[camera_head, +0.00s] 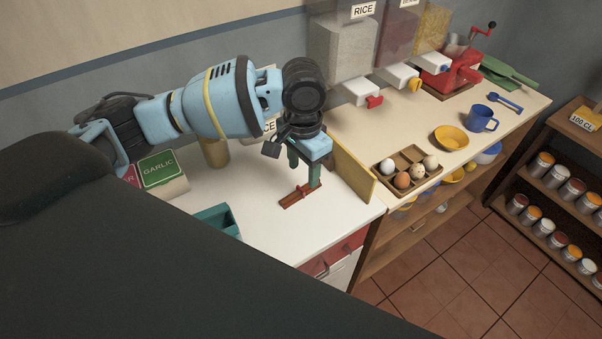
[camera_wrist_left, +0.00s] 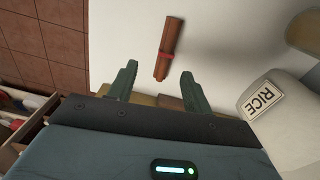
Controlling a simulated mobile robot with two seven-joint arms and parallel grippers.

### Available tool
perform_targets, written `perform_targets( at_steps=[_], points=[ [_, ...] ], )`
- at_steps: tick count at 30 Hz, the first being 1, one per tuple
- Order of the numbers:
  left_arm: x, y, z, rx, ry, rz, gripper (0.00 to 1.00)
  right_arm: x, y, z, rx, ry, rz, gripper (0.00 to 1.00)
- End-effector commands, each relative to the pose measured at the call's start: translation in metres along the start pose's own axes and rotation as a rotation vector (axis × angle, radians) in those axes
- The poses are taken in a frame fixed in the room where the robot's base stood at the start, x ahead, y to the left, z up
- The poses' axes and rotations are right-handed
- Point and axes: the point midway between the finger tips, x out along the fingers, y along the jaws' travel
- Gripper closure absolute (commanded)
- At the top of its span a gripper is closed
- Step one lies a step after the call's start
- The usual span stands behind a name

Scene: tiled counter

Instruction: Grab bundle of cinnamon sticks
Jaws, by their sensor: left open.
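The bundle of cinnamon sticks (camera_head: 298,195) lies on the white counter. It is brown with a red band around its middle. In the left wrist view the bundle (camera_wrist_left: 168,52) lies ahead of the fingertips, its near end roughly between them. My left gripper (camera_head: 304,178) points down at the bundle, its green fingers apart. In the left wrist view my left gripper (camera_wrist_left: 158,82) is open with nothing between its fingers. Whether a finger touches the bundle cannot be told. My right gripper is not in view.
A yellowish upright board (camera_head: 352,172) stands right of the gripper. A teal container (camera_head: 217,221) and a garlic box (camera_head: 160,175) stand to the left. An egg tray (camera_head: 409,166) is on the wooden counter. A bag marked RICE (camera_wrist_left: 275,108) is close by. White counter is free around the bundle.

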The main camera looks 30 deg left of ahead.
Motion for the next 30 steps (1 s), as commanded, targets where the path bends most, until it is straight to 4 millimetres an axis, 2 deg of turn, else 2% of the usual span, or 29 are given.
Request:
perform_targets(
  at_steps=[9,16,22,30],
  points=[
    [0.000,-0.002,0.001,-0.004,-0.009,-0.005,0.50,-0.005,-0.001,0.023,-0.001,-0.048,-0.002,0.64],
    [0.022,-0.003,0.002,-0.004,-0.010,-0.004,0.50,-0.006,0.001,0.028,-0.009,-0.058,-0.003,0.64],
    [0.026,-0.003,0.001,-0.004,-0.007,-0.005,0.50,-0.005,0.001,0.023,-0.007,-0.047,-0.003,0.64],
    [0.062,-0.009,0.002,-0.005,-0.011,-0.004,0.50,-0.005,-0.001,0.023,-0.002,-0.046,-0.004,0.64]
  ],
)
